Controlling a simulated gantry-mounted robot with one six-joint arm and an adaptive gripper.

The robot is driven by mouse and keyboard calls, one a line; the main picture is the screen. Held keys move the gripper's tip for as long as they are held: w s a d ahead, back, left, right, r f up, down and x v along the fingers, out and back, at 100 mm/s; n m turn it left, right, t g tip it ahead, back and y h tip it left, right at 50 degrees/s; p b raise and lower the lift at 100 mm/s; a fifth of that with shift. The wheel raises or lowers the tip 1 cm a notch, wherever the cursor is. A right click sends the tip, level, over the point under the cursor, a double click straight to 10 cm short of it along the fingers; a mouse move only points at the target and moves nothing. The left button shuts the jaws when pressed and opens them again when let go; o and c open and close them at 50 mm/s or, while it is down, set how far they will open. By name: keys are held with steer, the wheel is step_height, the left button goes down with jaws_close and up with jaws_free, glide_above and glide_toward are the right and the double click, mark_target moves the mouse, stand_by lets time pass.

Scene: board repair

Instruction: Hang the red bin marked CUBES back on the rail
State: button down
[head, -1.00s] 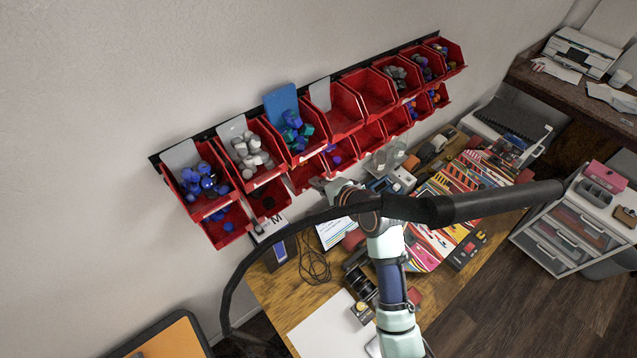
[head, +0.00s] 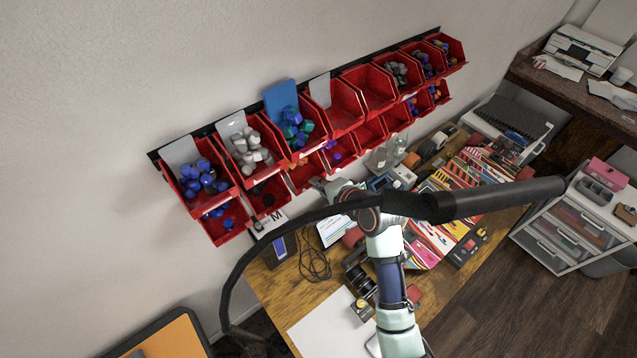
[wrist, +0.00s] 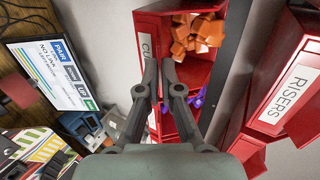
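The red bin marked CUBES (wrist: 203,70) shows in the wrist view with orange pieces inside. Only "CU" of its white label shows; my fingers cover the rest. My gripper (wrist: 160,68) has its fingertips close together at the bin's front wall, with the wall between them. In the head view my gripper is mostly hidden behind my wrist, near the lower row of bins, and I cannot make out the CUBES bin there. The black rail (head: 157,156) runs along the wall with red bins along it. I cannot tell whether the CUBES bin touches the rail.
A red bin marked RISERS (wrist: 282,100) is close on the right in the wrist view, across a narrow gap. A purple-filled bin (head: 340,154) is in the lower row. Below are a screen (wrist: 55,75), a cable (head: 314,264) and colourful boards on the wooden desk.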

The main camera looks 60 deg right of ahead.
steer(key=c, duration=1.2)
jaws_free()
steer(key=shift+c, duration=0.2)
steer(key=v, duration=1.2)
steer(key=shift+r, duration=0.1)
